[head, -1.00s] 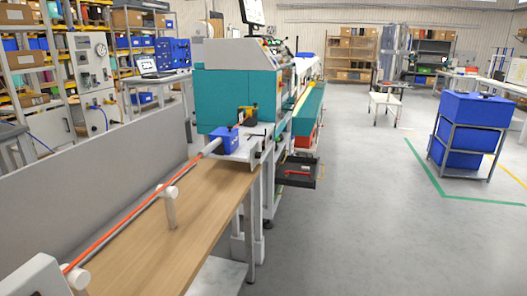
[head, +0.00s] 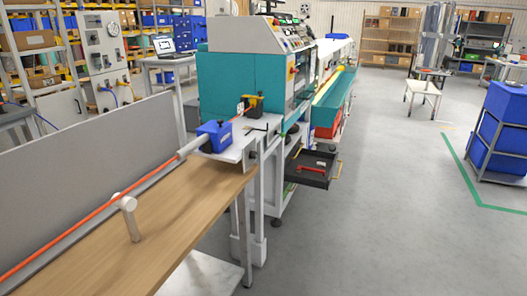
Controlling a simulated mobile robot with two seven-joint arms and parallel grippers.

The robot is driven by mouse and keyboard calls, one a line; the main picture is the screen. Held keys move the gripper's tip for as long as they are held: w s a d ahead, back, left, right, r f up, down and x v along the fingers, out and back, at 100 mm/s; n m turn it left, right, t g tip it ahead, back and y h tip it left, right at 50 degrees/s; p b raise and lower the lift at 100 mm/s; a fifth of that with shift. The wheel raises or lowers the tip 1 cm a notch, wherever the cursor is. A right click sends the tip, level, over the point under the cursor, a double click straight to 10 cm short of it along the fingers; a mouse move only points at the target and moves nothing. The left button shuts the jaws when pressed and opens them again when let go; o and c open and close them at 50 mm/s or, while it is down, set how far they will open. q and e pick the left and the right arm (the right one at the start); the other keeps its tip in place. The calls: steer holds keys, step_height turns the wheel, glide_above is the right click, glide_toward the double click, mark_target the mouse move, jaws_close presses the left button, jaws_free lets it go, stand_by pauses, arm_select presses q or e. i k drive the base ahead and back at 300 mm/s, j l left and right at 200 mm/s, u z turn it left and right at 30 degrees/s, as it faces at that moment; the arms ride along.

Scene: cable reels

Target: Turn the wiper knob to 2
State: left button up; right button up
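The teal and white cable machine (head: 226,85) stands ahead, left of the middle of the head view. Its sloped control panel (head: 290,36) is on top, with several small knobs and buttons too small to tell apart. I cannot make out which one is the wiper knob or its setting. An orange cable (head: 95,222) runs along the wooden table into a blue block (head: 214,135) at the machine's near end. Neither of my grippers is in the head view.
The wooden table (head: 165,220) and a grey panel (head: 80,160) fill the left foreground. A black tray (head: 310,170) juts out from the machine's right side. Blue bins on a frame (head: 503,125) stand at the right. The grey floor between is clear.

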mark_target(253, 155)
steer(key=i+l, duration=0.2)
steer(key=i+l+u, duration=0.15)
steer(key=l, duration=0.25)
steer(key=i+l, duration=0.25)
steer(key=i+l+u, duration=0.1)
steer(key=l, duration=0.35)
steer(key=i+l+u, duration=0.1)
steer(key=i+l, duration=0.3)
steer(key=l, duration=0.3)
steer(key=i+u, duration=0.05)
